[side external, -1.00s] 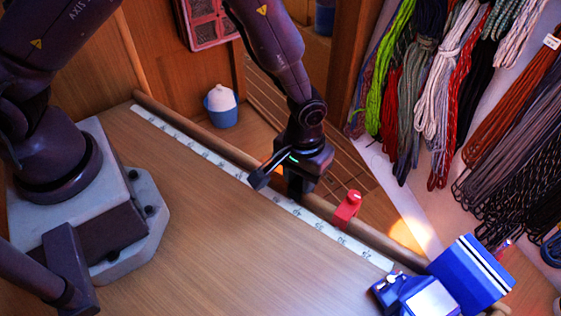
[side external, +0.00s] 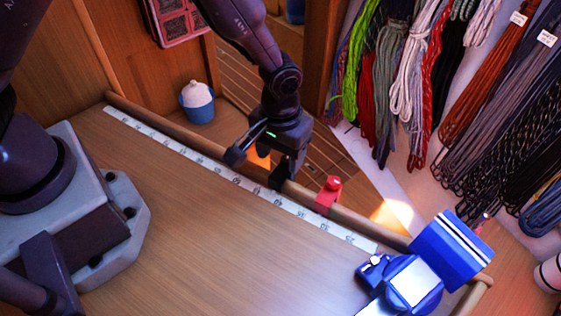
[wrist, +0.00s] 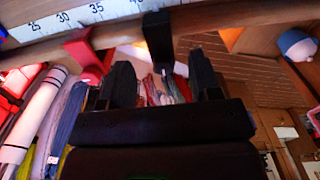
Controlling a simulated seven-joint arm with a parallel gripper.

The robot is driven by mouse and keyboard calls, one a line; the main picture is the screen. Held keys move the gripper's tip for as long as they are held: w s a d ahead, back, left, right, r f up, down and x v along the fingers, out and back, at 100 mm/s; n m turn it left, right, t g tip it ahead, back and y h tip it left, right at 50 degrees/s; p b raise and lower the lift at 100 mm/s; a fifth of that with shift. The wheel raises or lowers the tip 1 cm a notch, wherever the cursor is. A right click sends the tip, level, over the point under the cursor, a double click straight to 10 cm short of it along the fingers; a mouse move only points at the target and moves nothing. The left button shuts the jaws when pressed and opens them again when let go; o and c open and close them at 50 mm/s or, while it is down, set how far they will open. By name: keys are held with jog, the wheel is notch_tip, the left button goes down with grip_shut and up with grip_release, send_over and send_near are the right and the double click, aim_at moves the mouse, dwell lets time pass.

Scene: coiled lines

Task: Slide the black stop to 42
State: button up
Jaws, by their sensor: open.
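The black stop (side external: 279,178) sits on the wooden rail beside the white number strip. In the wrist view the black stop (wrist: 158,38) hangs over the rail, past the printed 35; its exact reading cannot be told. My gripper (side external: 262,165) is open. Its fingertips (wrist: 160,78) are apart on either side of the stop's line, a little short of it, and do not appear to touch it. The red stop (side external: 328,195) is on the same rail, towards the blue device; it also shows in the wrist view (wrist: 82,50). The number strip (side external: 240,182) runs along the rail.
The rail (side external: 180,133) runs along the bench edge. A blue clamp-like device (side external: 412,283) stands at the lower right end. Coiled ropes (side external: 410,90) hang at right. The bench top (side external: 190,235) is clear.

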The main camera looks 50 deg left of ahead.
aim_at(280, 172)
notch_tip(280, 172, up, 9)
jog(key=shift+r, duration=0.15)
dwell(0.4)
jog(key=s+a+r+m+t, duration=0.1)
jog(key=s+a+r+t, duration=0.1)
jog(key=s+a+r, duration=0.5)
jog(key=s+a+r+m+t, duration=0.2)
jog(key=s+a+r, duration=0.6)
jog(key=r, duration=0.4)
jog(key=shift+s+m+t, duration=0.25)
jog(key=shift+m+t, duration=0.05)
jog(key=shift+t, duration=0.5)
jog(key=shift+a, duration=0.1)
dwell(0.5)
